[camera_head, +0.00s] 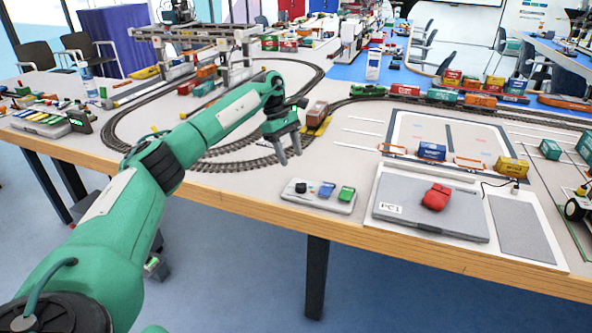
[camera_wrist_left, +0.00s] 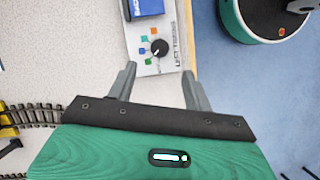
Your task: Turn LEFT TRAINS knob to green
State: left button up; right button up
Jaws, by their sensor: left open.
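The LEFT TRAINS knob (camera_head: 300,188) is a small black round knob at the left end of a light grey control panel (camera_head: 318,204) near the table's front edge. In the left wrist view the knob (camera_wrist_left: 159,47) lies ahead of the fingers, with small blue, green and orange squares (camera_wrist_left: 143,48) beside it and the lettering along its other side. The knob's exact pointing direction is too small to tell. My left gripper (camera_head: 290,158) is open and empty, above the table behind and slightly left of the panel, apart from the knob. My right gripper is not in view.
A grey PC1 box with a red block (camera_head: 436,197) stands to the right. Train track (camera_head: 237,165) with a brown wagon (camera_head: 316,113) lies behind.

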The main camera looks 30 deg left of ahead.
pick_arm(q)
jog(key=shift+v, duration=2.3)
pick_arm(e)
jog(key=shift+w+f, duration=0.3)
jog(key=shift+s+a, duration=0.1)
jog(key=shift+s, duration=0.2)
pick_arm(q)
jog(key=shift+f, duration=0.1)
